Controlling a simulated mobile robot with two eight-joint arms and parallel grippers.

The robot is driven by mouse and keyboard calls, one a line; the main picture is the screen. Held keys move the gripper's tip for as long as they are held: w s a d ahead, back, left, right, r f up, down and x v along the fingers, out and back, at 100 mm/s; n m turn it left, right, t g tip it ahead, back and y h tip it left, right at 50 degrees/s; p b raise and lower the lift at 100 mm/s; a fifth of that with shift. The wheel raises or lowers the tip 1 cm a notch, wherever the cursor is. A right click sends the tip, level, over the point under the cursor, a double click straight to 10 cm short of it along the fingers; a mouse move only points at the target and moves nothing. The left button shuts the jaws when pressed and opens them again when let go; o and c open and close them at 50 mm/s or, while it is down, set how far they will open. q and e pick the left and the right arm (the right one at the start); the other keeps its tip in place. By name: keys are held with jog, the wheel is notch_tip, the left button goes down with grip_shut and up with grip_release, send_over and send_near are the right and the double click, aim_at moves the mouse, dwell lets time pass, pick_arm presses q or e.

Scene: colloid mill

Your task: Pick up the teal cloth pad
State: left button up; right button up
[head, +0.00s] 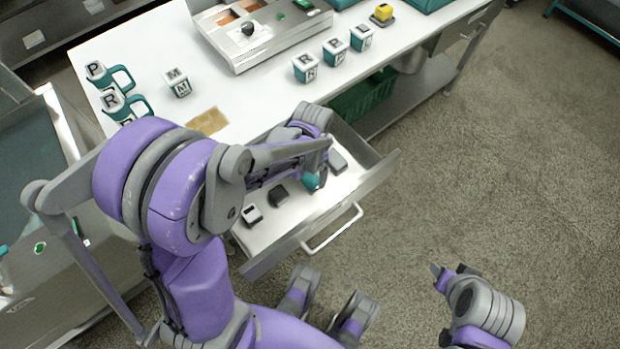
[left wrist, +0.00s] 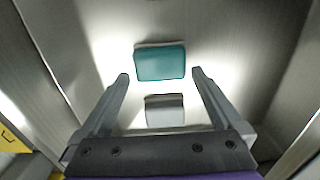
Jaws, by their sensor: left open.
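The teal cloth pad (left wrist: 160,63) lies on the drawer floor in the left wrist view, just beyond and between my left fingertips. In the head view the teal pad (head: 312,181) shows only in part, beside my left arm, inside the open drawer (head: 352,221). My left gripper (left wrist: 160,78) is open and empty, pointing down into the drawer; in the head view my own arm mostly hides it. My right gripper (head: 453,272) is apart from the drawer, over the floor at the lower right; its jaw state is unclear.
A grey block (left wrist: 164,110) lies close to the pad, between my left fingers. Lettered cubes (head: 306,67) and mugs (head: 112,75) stand on the white table (head: 225,95).

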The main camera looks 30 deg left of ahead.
aim_at(312, 175)
pick_arm(q)
notch_tip(312, 175, down, 3)
jog(key=shift+f+b, duration=0.2)
jog(key=shift+b, duration=0.1)
jog(key=shift+c, duration=0.3)
jog(key=c, duration=0.9)
notch_tip(312, 175, up, 10)
jog(key=shift+r+p, duration=0.1)
jog(key=shift+p, duration=1.1)
